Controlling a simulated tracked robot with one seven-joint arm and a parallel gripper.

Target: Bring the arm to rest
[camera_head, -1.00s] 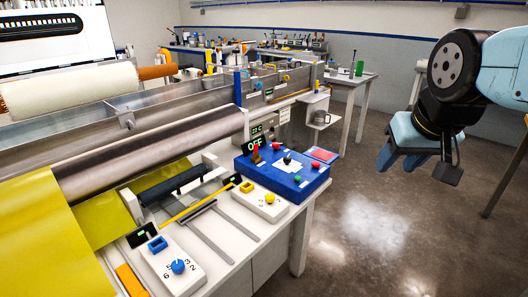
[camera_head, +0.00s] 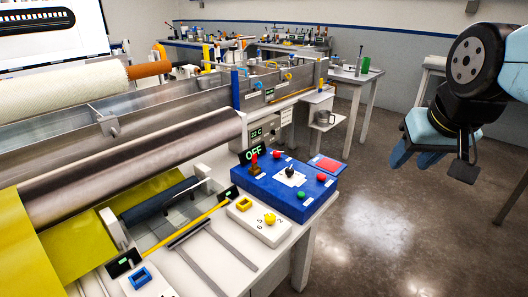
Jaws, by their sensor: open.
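My arm comes in from the right edge, light blue with black joints. My gripper (camera_head: 412,158) hangs below the black wrist joint at the right, over the open floor.
The resin bath machine has a metal roller (camera_head: 140,165) and a yellow sheet (camera_head: 75,240). A blue control box (camera_head: 270,190) with an OFF display stands on the white table. A side table (camera_head: 357,78) and benches stand behind. Bare floor (camera_head: 370,220) lies below my gripper.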

